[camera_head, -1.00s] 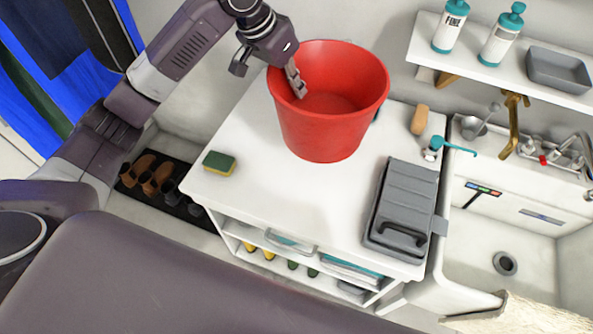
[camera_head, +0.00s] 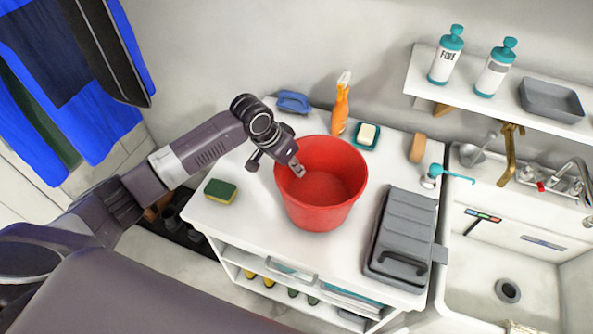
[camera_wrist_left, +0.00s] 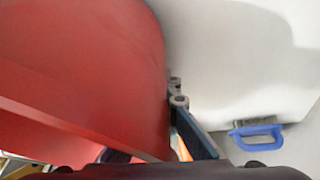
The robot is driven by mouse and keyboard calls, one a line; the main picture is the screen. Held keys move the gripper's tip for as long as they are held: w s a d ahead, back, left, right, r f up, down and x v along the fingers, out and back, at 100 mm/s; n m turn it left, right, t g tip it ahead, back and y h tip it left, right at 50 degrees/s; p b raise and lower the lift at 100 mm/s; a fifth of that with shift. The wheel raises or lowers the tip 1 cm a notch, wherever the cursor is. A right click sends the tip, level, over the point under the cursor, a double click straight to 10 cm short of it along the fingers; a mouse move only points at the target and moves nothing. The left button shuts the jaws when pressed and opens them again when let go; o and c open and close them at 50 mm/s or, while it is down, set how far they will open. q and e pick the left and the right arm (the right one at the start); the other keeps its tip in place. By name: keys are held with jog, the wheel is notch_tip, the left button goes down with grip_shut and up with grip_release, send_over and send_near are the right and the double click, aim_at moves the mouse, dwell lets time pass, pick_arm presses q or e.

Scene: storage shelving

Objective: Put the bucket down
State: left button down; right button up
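The red bucket (camera_head: 322,207) is upright over the middle of the white cabinet top (camera_head: 245,215). Its base looks at or very close to the surface; I cannot tell for sure whether it touches. My left gripper (camera_head: 297,168) is shut on the left side of the bucket's rim, with one finger inside the wall. In the left wrist view the bucket (camera_wrist_left: 90,70) fills the left side, against the gripper fingers (camera_wrist_left: 178,115). My right gripper is not in view.
A yellow-green sponge (camera_head: 220,191) lies left of the bucket, a grey case (camera_head: 400,240) to its right. A sink (camera_head: 480,260) is at right.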

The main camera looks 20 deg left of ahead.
pick_arm(q)
jog(key=shift+f, duration=0.7)
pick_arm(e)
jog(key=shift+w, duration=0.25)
pick_arm(q)
jog(key=shift+f, duration=0.15)
jog(key=c, duration=2.3)
grip_release()
jog(key=shift+o, duration=0.7)
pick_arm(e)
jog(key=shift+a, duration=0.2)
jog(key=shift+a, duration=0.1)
